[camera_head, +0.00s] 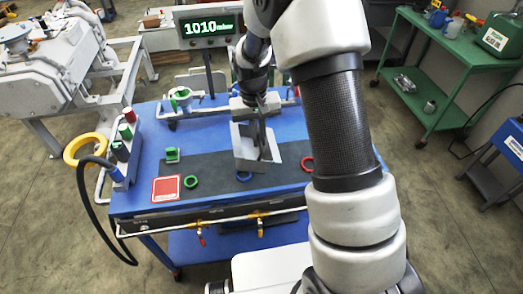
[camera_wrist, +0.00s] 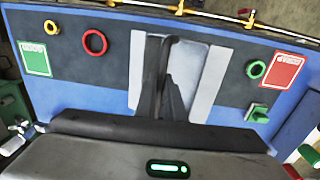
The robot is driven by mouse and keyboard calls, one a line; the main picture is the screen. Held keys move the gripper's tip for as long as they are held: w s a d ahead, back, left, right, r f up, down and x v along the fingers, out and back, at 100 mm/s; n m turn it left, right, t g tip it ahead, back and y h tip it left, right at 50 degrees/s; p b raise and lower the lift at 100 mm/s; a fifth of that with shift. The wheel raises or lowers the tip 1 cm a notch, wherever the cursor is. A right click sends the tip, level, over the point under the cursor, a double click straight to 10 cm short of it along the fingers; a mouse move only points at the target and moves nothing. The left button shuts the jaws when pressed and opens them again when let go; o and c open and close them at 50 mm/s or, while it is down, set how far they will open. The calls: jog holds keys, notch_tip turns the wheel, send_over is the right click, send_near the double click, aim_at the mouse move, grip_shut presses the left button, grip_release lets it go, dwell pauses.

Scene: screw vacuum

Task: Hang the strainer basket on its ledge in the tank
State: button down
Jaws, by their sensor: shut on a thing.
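My gripper (camera_head: 260,108) reaches down over the middle of the blue bench. It is shut on a dark, narrow piece (camera_head: 262,142), which I take to be the strainer basket, though its shape is hard to make out. The piece also shows in the wrist view (camera_wrist: 170,48) as a dark upright form with a bent top. Behind and around it is a pale grey open-fronted box (camera_head: 243,148), probably the tank; its light side walls (camera_wrist: 212,85) show in the wrist view. The piece is in front of or inside this box; I cannot tell if it touches. No ledge can be made out.
A dark mat (camera_head: 215,172) on the blue bench carries a green ring (camera_head: 191,182), a red ring (camera_head: 307,163) and a green block (camera_head: 172,154). A red card (camera_head: 166,189) lies at the left. A display reading 1010 (camera_head: 209,28) stands behind.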

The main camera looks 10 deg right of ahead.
jog(key=shift+f, duration=2.7)
jog(key=shift+f, duration=0.25)
jog(key=c, duration=1.9)
grip_release()
jog(key=shift+r, duration=0.1)
jog(key=shift+o, duration=0.2)
